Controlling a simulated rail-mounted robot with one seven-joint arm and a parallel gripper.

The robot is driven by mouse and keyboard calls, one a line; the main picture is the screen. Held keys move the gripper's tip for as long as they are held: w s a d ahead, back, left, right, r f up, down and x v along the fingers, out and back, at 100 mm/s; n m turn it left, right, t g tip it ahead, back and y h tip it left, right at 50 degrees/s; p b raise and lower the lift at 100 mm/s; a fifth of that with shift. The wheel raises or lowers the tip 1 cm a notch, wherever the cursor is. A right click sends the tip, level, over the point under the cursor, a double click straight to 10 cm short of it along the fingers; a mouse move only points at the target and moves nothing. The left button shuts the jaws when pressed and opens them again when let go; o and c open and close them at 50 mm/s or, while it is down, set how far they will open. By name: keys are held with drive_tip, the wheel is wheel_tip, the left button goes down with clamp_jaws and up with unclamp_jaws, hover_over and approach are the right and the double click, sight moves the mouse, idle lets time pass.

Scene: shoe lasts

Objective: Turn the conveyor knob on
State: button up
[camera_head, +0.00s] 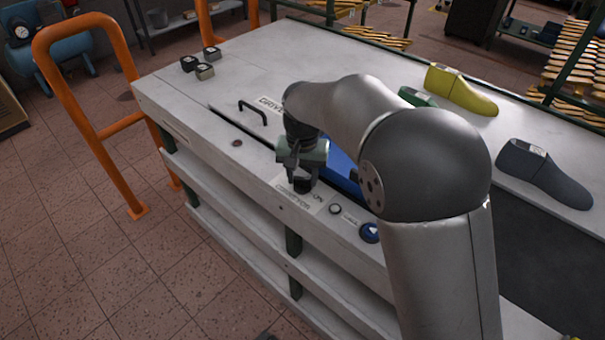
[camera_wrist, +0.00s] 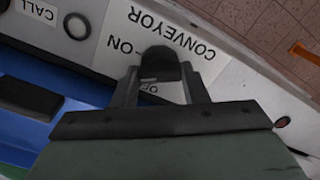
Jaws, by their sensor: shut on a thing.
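The conveyor knob (camera_wrist: 160,64) is a dark rounded knob on a white label reading CONVEYOR, with ON and a partly hidden OFF beside it. In the wrist view my gripper (camera_wrist: 160,82) has its two fingers on either side of the knob, shut on it. In the head view my gripper (camera_head: 302,182) points down at the worktop's front edge, over the CONVEYOR label (camera_head: 298,196). The knob itself is mostly hidden there by the fingers. Its exact pointing direction is hard to tell.
A round button (camera_head: 335,209) and a blue button (camera_head: 370,232) sit right of the label. A blue bin (camera_head: 345,172) lies behind my gripper. A black handle (camera_head: 253,108) stands to the left. Yellow (camera_head: 460,90) and dark grey (camera_head: 545,172) shoe lasts lie at right.

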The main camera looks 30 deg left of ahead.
sight(303, 178)
drive_tip(key=m, duration=0.6)
drive_tip(key=shift+r, duration=0.1)
drive_tip(key=shift+m, duration=0.3)
idle(0.3)
drive_tip(key=o, duration=1)
wheel_tip(303, 178, up, 17)
drive_tip(key=shift+r, duration=0.2)
